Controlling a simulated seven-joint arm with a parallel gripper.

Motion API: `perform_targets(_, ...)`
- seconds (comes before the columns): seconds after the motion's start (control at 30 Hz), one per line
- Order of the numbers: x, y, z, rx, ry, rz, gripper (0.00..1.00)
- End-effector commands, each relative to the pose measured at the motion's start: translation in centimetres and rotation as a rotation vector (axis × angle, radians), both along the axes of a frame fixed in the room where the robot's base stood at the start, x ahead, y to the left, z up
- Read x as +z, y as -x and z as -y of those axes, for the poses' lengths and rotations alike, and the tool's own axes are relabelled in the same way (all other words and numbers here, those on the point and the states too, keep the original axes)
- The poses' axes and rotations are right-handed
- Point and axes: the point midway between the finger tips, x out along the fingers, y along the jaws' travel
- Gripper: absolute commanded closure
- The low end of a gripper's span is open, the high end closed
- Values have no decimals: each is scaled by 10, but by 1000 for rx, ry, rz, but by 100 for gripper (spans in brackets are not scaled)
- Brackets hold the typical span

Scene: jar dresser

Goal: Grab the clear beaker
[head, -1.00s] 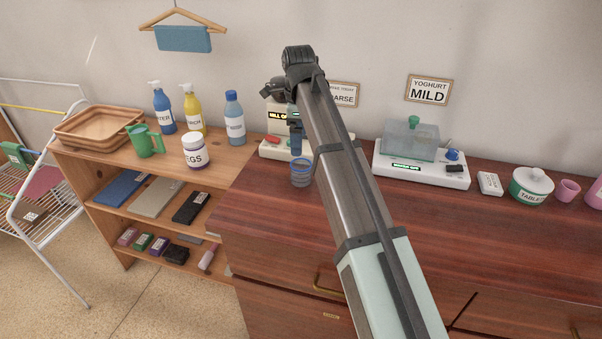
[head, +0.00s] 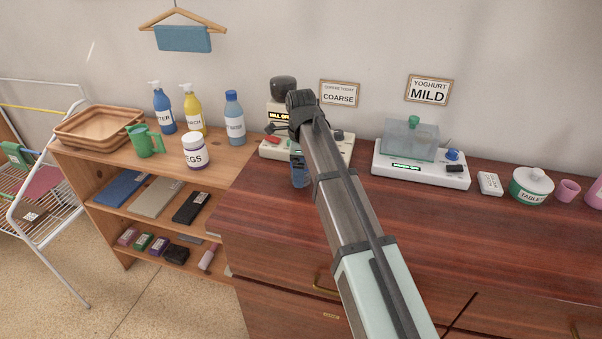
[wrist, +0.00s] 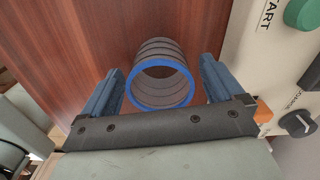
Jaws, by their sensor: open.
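The clear beaker (wrist: 164,72) has a blue rim and grey rings. In the wrist view it stands upright on the wooden dresser top, between the two blue fingers of my gripper (wrist: 161,68). The fingers are open, with a visible gap on each side of the beaker. In the head view my gripper (head: 299,168) points down at the dresser's left part, in front of the mill. There the fingers and arm hide most or all of the beaker.
The white mill (head: 337,145) with knobs stands close behind my gripper. A scale-like white device (head: 420,170) holds a clear box to the right. A tablet pot (head: 531,187) and pink cup (head: 568,191) are farther right. The dresser top (head: 440,215) in front is clear.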

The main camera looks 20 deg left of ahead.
Motion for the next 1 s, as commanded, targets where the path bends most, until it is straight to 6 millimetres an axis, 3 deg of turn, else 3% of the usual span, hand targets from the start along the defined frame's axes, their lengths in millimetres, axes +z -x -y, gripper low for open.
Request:
perform_targets(0.1, -10, 0, 0, 0, 0, 1, 6)
perform_targets(0.33, -11, 0, -1, 0, 0, 1, 6)
perform_targets(1.0, -11, 0, -1, 1, 0, 1, 67)
